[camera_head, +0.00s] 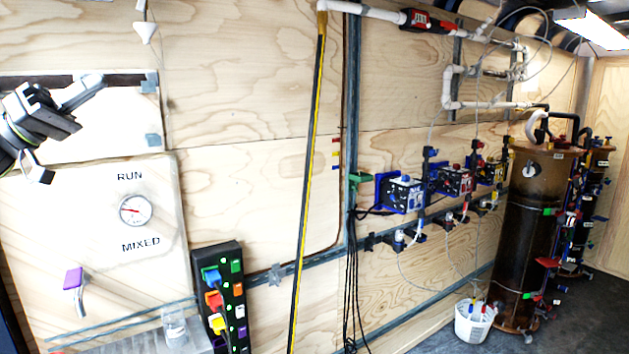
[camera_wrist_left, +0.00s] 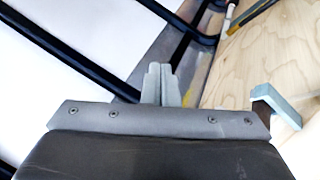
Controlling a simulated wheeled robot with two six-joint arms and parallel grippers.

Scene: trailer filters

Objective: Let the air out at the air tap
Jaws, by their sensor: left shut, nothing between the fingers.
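No label reading "air tap" can be made out. A tap with a purple handle (camera_head: 73,278) and a pale curved spout is on the lower left of the pale panel in the head view. Several small taps with coloured handles also show on the brown filter cylinder (camera_head: 527,225) at the right. My left gripper (camera_head: 93,86) is at the upper left, well above the purple-handled tap and apart from it. In the left wrist view its two grey fingers (camera_wrist_left: 160,84) are shut together with nothing between them. My right gripper is not in view.
A round gauge (camera_head: 136,209) sits between the words RUN and MIXED. A black block with coloured switches (camera_head: 221,300) stands right of the panel. A clear jar (camera_head: 175,329) is below. A white bucket (camera_head: 474,322) stands on the floor by the cylinder.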

